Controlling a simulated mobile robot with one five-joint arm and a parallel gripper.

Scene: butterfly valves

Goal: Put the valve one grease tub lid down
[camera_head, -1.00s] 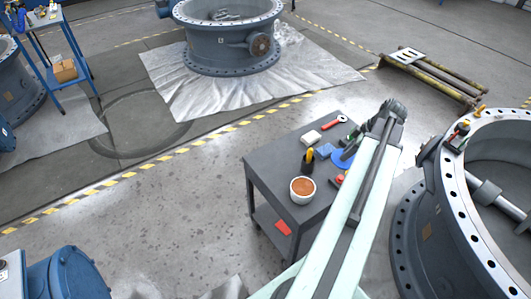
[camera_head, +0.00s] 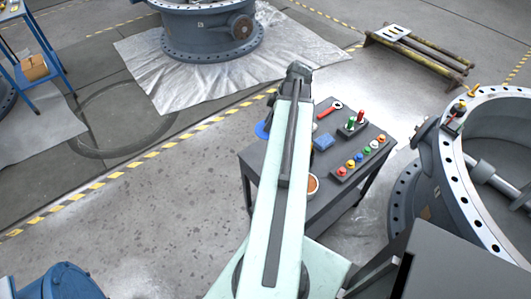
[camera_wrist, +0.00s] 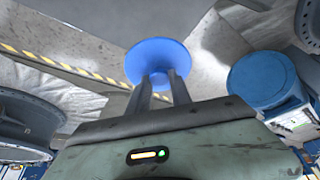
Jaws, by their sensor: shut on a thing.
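The blue round lid (camera_wrist: 158,60) is held between the two fingers of my gripper (camera_wrist: 162,88) in the wrist view, which are shut on its underside grip. In the head view the lid (camera_head: 262,130) shows as a blue edge left of my arm, by the left side of the grey work table; my gripper itself is hidden behind the arm there. The open grease tub (camera_head: 313,184), with orange-brown grease, stands on the table and is mostly covered by my arm.
The grey table (camera_head: 325,166) also bears a red-handled tool (camera_head: 329,109), a blue block (camera_head: 324,142), a holder with red and green pieces (camera_head: 352,127) and a strip of coloured knobs (camera_head: 360,158). A large valve ring (camera_head: 455,190) stands right. Floor left of the table is clear.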

